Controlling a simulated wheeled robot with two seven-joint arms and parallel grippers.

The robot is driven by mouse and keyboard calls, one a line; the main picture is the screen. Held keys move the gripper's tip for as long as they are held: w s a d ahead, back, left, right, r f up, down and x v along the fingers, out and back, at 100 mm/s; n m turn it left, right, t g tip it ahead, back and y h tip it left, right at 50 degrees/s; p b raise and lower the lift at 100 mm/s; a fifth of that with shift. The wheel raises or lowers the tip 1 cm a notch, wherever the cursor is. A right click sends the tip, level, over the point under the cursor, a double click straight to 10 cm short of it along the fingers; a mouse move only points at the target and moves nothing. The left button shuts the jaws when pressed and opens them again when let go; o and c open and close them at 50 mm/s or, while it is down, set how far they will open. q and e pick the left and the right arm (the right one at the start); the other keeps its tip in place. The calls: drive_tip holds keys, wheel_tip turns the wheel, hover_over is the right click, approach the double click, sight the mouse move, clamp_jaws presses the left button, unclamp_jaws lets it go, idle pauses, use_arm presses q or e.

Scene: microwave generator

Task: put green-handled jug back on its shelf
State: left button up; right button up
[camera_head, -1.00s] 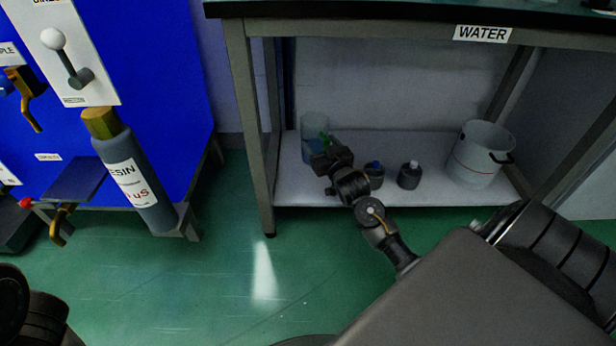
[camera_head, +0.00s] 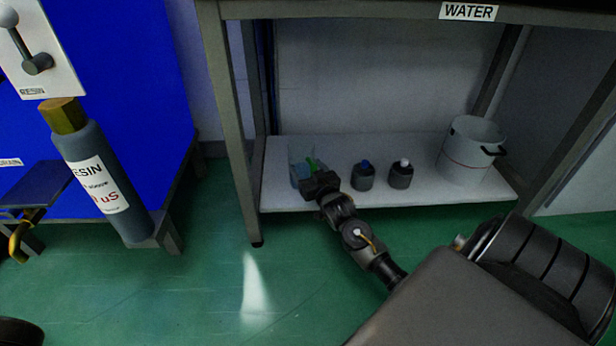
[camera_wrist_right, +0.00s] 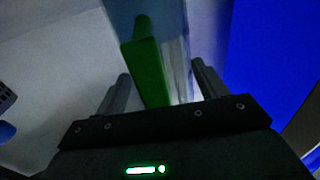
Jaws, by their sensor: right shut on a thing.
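The green-handled jug (camera_head: 298,159) is a translucent bluish container at the left end of the low white shelf (camera_head: 425,195) under the WATER table. Its green handle (camera_head: 315,165) faces my right gripper (camera_head: 317,175). In the right wrist view the green handle (camera_wrist_right: 148,75) stands between the two fingers of my right gripper (camera_wrist_right: 160,85), which is shut on it. The jug's clear body (camera_wrist_right: 172,18) shows behind it. The jug looks upright; whether its base touches the shelf cannot be told. My left gripper is not in view.
Two small dark bottles, one blue-capped (camera_head: 363,176) and one white-capped (camera_head: 401,174), stand right of the jug. A white bucket (camera_head: 470,150) is at the shelf's right end. A table leg (camera_head: 240,130) rises just left of the jug. A resin cylinder (camera_head: 100,180) stands farther left.

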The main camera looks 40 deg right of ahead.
drive_tip(key=shift+f, duration=0.15)
drive_tip(key=o, duration=1.6)
drive_tip(key=shift+s+p, duration=0.15)
drive_tip(key=shift+p, duration=0.15)
drive_tip(key=p+v, duration=0.6)
drive_tip(key=v, duration=0.5)
drive_tip(key=shift+s, duration=0.35)
drive_tip(key=shift+a, duration=0.1)
